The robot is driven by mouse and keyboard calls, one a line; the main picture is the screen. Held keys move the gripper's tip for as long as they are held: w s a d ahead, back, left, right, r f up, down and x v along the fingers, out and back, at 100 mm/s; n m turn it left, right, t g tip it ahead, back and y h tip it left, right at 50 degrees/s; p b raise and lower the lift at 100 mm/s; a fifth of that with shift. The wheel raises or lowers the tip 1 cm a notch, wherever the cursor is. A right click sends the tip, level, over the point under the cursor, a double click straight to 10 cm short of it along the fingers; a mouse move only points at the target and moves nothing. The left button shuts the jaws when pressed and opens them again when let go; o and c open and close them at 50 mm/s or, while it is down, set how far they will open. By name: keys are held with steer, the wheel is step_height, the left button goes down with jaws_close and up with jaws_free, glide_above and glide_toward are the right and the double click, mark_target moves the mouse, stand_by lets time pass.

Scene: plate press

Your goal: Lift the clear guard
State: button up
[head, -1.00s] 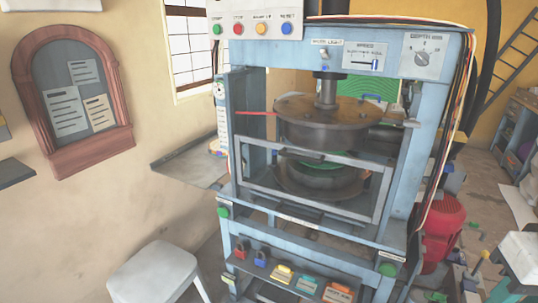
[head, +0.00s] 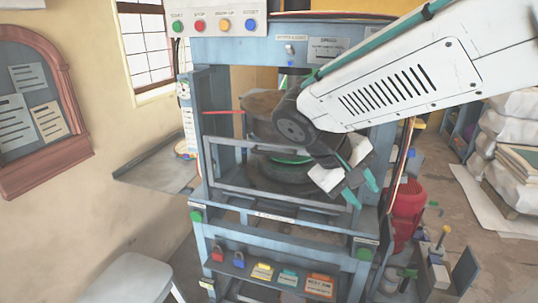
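The clear guard (head: 273,203) is a pale grey-blue framed pane across the front of the blue press, below the round brown platen (head: 258,104). It looks lowered, in front of the round lower plate. My gripper (head: 362,189) has teal fingertips that stand apart with nothing seen between them. It points down and to the right, over the right part of the guard in the picture. My arm hides the guard's upper right part. I cannot tell whether the fingers touch the frame.
A button panel (head: 228,22) sits at the press's top left. Coloured padlocks and tags line a lower shelf (head: 232,268). A white stool (head: 130,279) stands at lower left. A red motor (head: 407,203) and small clutter stand right of the press. Wrapped stacks (head: 512,133) stand farther right.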

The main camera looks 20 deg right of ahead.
steer(key=w+a+n+t+h, duration=0.25)
steer(key=w+h, duration=0.25)
steer(key=w, duration=0.7)
steer(key=n+t+h, duration=0.3)
steer(key=t, duration=0.5)
glide_toward(271, 155)
steer(key=x, duration=1)
steer(key=shift+w+d, duration=0.2)
steer(key=shift+d, duration=0.1)
steer(key=shift+c, duration=0.3)
jaws_close()
